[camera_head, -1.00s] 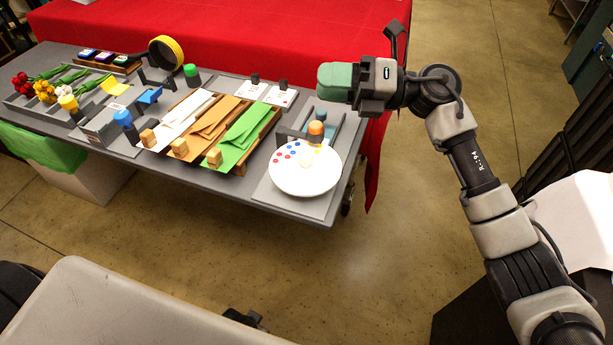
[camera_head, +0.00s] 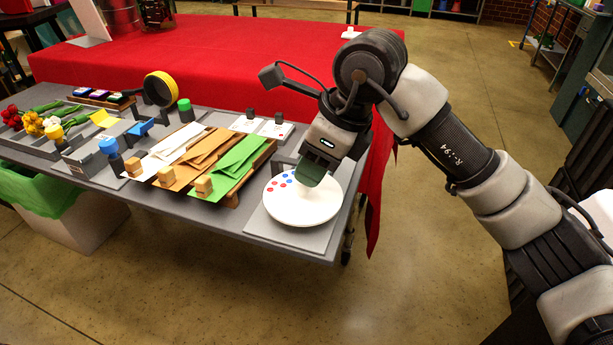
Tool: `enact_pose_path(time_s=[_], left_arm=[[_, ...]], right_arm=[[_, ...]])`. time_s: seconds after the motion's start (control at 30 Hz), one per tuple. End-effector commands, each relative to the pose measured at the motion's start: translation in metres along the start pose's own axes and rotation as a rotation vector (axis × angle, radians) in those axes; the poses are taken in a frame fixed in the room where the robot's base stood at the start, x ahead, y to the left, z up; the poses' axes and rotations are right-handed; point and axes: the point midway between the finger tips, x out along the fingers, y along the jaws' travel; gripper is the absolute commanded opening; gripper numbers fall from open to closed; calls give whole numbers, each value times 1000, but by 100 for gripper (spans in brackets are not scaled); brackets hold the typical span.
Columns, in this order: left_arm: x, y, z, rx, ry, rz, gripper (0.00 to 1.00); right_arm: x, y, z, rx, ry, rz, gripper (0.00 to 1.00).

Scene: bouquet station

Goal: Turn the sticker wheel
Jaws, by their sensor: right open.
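The sticker wheel (camera_head: 303,208) is a white disc on a grey base plate (camera_head: 257,222) at the near right end of the grey table. Red and blue dots show on its left part. My right gripper (camera_head: 311,176) is above the wheel's far part, pointing down, with green fingertips. I cannot tell whether the fingertips touch the disc. My left gripper is not in view.
Left of the wheel is a rack of green paper (camera_head: 236,164), brown paper (camera_head: 190,160) and white paper (camera_head: 166,150) with wooden blocks in front. White cards (camera_head: 276,130) lie behind. A yellow tape roll (camera_head: 160,89) and flowers (camera_head: 34,124) stand farther left.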

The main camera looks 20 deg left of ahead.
Motion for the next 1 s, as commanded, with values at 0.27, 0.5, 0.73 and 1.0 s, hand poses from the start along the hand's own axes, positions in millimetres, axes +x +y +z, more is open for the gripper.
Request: enact_pose_path(time_s=[0.27,0.5,0.73,1.0], left_arm=[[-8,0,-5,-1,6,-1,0],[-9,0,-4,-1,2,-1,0],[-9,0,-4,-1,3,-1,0],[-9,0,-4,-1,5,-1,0]], right_arm=[[31,0,0,2,-2,1,42],[34,0,0,2,-2,0,42],[34,0,0,2,-2,0,19],[34,0,0,11,-2,-5,8]])
